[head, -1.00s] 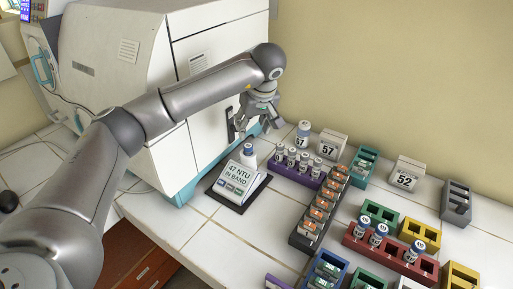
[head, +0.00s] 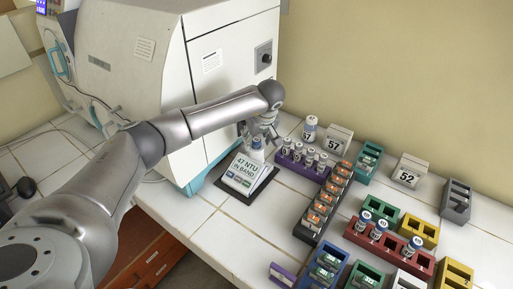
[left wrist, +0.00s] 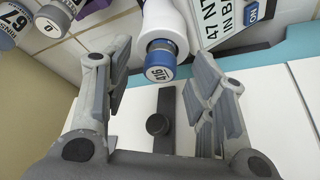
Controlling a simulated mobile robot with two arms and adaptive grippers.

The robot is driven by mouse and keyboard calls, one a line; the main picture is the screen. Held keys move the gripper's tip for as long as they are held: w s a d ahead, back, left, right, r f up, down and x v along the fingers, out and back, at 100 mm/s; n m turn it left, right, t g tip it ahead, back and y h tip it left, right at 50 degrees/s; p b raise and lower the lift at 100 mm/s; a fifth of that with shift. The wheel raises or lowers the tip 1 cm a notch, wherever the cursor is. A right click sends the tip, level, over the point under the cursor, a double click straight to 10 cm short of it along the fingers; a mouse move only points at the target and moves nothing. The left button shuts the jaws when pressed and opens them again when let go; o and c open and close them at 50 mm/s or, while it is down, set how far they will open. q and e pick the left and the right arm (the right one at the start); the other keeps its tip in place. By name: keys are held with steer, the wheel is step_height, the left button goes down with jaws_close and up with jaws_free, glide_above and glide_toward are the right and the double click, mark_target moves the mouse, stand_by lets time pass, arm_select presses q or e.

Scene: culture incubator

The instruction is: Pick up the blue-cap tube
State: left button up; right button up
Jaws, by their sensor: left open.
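A blue-cap tube (head: 257,142) stands upright in the top of the turbidity meter (head: 240,177), whose screen reads "47 NTU IN BAND". In the left wrist view its blue cap (left wrist: 161,60) lies between my fingers, in front of a white round holder (left wrist: 163,22). My left gripper (head: 264,128) is open just above and behind the tube; in the left wrist view its fingers (left wrist: 162,78) are spread on either side of the cap, not visibly touching it. More blue-cap tubes (head: 378,230) stand in the red rack (head: 391,254). My right gripper is not in view.
A purple rack (head: 304,168) of grey-capped tubes and a dark rack (head: 308,228) with orange-marked items lie right of the meter.

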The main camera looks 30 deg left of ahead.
arm_select(q)
steer(key=c, duration=1.1)
